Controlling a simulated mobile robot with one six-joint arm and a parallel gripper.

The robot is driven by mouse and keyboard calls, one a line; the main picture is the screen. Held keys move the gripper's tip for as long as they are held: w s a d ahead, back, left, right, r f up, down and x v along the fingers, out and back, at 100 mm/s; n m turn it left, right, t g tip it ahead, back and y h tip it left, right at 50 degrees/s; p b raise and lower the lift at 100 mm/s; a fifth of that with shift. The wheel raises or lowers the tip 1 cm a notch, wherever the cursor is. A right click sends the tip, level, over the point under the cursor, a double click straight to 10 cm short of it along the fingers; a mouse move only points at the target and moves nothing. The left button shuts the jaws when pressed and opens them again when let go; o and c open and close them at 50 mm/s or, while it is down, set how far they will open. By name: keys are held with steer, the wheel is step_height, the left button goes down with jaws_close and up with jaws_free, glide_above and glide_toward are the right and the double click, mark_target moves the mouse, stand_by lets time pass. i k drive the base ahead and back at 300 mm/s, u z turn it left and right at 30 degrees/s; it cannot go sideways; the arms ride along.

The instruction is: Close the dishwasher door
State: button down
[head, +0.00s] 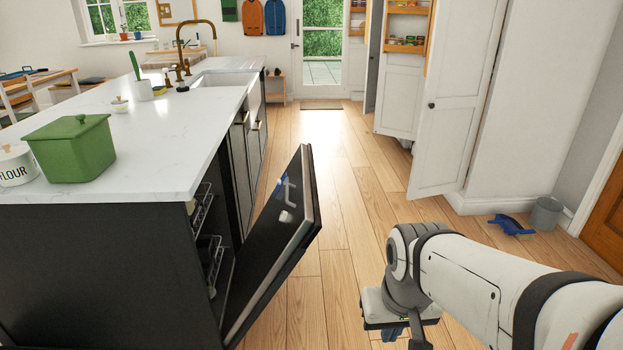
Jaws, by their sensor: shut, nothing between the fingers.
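The dishwasher door (275,240) is dark with a pale inner edge. It hangs partly open and tilted out from the kitchen island, over the floor. Wire racks (212,254) show in the gap between the door and the island. My gripper (405,334) is low at the bottom of the head view, to the right of the door and apart from it. It is shut and empty, and its fingertips are partly cut off by the frame's lower edge. The door's lower edge and hinge are not clearly visible.
The island's white worktop (170,140) holds a green bin (75,148) and a flour jar (17,166). Open white cupboard doors (455,105) stand at the right, with a dustpan (511,226) and grey bucket (546,214). The wooden floor (345,190) between is clear.

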mark_target(273, 248)
steer(key=z, duration=0.5)
steer(key=i, duration=1.8)
steer(key=u, duration=0.45)
steer(key=k, duration=0.9)
steer(key=u, duration=0.2)
steer(key=i, duration=0.9)
steer(key=z, duration=0.05)
